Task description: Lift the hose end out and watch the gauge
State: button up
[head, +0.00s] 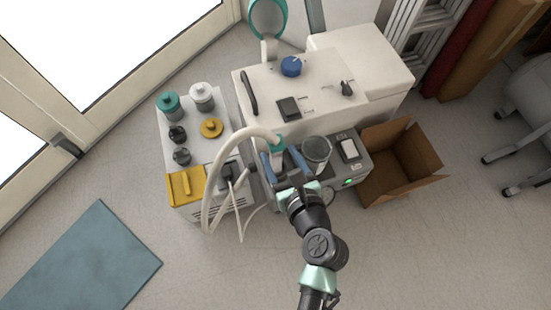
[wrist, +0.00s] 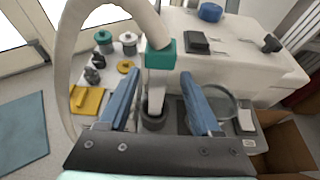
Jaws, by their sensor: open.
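The hose (head: 213,180) is thick and cream-coloured and arches over to a hose end with a teal collar (head: 277,144). In the wrist view the white hose end (wrist: 158,82) points down, its tip inside a dark round holder (wrist: 154,118). My gripper (head: 284,166) is open, with a blue finger on each side of the hose end; in the wrist view gaps show between it and both fingers (wrist: 159,76). A grey round cup-like part (head: 316,151) stands just right of my gripper.
A white cabinet (head: 325,75) with a blue knob (head: 291,66) stands behind. A white unit at left bears teal, white and yellow caps and a yellow block (head: 186,186). An open cardboard box (head: 400,165) is at right. The floor in front is clear beside a blue mat (head: 85,265).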

jog(key=b+x, duration=0.2)
jog(key=x, duration=0.3)
jog(key=shift+w+a+b, duration=0.25)
jog(key=shift+w+b, duration=0.05)
jog(key=shift+b, duration=0.05)
jog(key=shift+c, duration=0.3)
grip_shut()
